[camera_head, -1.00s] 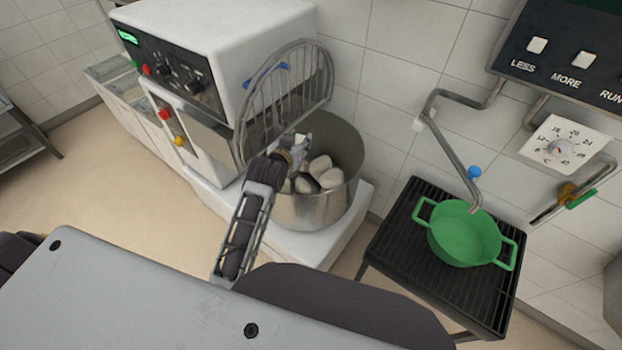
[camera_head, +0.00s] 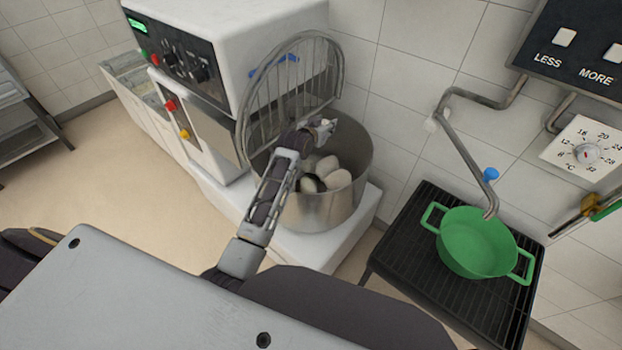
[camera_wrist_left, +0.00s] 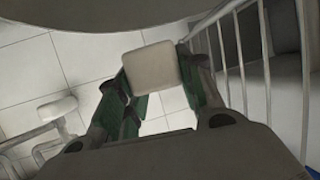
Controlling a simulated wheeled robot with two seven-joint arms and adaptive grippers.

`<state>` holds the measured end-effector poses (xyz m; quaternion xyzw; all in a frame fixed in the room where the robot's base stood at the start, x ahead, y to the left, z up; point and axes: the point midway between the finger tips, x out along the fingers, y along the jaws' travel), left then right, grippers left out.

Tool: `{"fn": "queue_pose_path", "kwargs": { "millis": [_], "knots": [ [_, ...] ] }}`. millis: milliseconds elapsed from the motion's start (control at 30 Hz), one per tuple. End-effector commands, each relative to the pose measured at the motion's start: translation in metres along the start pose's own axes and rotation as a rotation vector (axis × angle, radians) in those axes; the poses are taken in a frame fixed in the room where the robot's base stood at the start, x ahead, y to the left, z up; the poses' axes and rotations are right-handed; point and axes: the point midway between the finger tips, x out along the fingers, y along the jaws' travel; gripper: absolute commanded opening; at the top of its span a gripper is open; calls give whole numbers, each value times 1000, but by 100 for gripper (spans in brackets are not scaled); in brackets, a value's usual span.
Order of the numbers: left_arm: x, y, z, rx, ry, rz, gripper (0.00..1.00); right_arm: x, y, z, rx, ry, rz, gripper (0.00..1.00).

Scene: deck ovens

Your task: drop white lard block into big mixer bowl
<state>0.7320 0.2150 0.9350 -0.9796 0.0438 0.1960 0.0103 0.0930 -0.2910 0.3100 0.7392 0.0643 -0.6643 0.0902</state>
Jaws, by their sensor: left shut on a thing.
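The big mixer bowl (camera_head: 322,213) is a steel bowl on the mixer's white base, with several pale rounded lumps (camera_head: 328,176) inside. My left gripper (camera_head: 322,129) is over the bowl opening, at about rim height or above, beside the raised wire guard. In the left wrist view, the gripper's green-padded fingers (camera_wrist_left: 158,85) are shut on the white lard block (camera_wrist_left: 150,67), a pale block with rounded corners. In the head view only a small pale bit of the block shows at the fingertips. My right gripper is not in view.
The wire guard (camera_head: 292,95) stands up left of the gripper, and its bars (camera_wrist_left: 240,60) are close in the left wrist view. The white mixer body (camera_head: 235,35) is behind. A green pot (camera_head: 475,245) sits on a black rack (camera_head: 400,245) at right, under a bent pipe tap (camera_head: 470,155).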

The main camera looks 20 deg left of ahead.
Motion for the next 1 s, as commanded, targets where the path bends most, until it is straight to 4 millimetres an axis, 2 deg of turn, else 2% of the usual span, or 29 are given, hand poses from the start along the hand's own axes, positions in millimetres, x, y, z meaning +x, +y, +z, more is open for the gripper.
{"fn": "queue_pose_path", "kwargs": {
  "millis": [100, 300, 633, 1000],
  "knots": [
    [14, 0, 19, 3, 0, 10, 12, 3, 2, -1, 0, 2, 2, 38],
    [23, 1, 40, 5, 2, 20, 12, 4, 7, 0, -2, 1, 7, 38],
    [25, 1, 44, 5, 2, 22, 12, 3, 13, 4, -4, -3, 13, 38],
    [26, 1, 47, 5, 3, 22, 12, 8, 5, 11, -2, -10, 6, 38]
  ]
}}
